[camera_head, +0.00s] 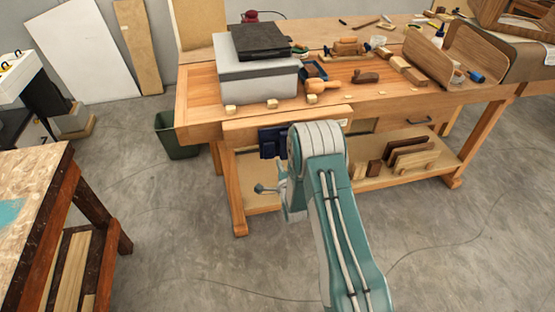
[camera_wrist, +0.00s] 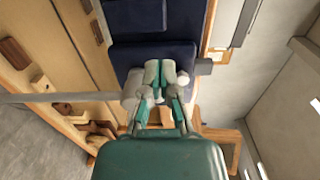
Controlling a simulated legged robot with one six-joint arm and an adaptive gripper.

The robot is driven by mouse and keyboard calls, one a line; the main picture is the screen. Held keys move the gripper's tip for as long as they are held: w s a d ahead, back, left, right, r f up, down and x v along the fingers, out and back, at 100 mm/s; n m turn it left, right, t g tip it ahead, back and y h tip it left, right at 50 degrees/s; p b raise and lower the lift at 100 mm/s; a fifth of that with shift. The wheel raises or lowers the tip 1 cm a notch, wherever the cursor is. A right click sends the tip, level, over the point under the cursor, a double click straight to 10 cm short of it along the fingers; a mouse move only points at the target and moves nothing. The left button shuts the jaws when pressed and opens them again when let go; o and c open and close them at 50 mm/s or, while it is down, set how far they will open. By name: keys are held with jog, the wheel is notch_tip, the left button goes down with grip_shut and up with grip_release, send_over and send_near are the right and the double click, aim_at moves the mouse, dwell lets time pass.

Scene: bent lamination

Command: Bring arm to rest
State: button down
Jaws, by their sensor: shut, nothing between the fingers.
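My gripper (camera_wrist: 166,72) shows in the middle of the wrist view. Its two pale fingertips are together, with nothing between them. Behind the fingers in that view is the dark blue vise (camera_wrist: 154,16); I cannot tell whether they touch it. In the head view my teal arm reaches forward to the front of the workbench (camera_head: 200,110), bent at its top. The arm hides most of my gripper there. The dark blue vise (camera_head: 270,141) shows on the bench front, just left of the arm's bend.
A grey box (camera_head: 258,83) with a black case (camera_head: 261,41) on it stands on the bench, among hand tools and small wood blocks. A second table (camera_head: 30,190) is at the left. A green bin (camera_head: 175,137) stands on the floor. Bare floor lies between the tables.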

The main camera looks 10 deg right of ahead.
jog(key=s, duration=0.6)
notch_tip(320, 180, up, 13)
jog(key=w+n+g, duration=0.2)
jog(key=n+g, duration=0.1)
jog(key=n, duration=0.2)
jog(key=s+r+n+g, duration=0.3)
jog(key=s+r+n, duration=0.1)
jog(key=s+r, duration=0.5)
jog(key=s+a+r+n+g, duration=0.1)
jog(key=s+r+n+g, duration=0.2)
jog(key=s, duration=1)
jog(key=s+a+r+n+g, duration=0.1)
jog(key=s+r+n+g, duration=0.2)
jog(key=s, duration=1.1)
notch_tip(320, 180, up, 3)
jog(key=n, duration=0.3)
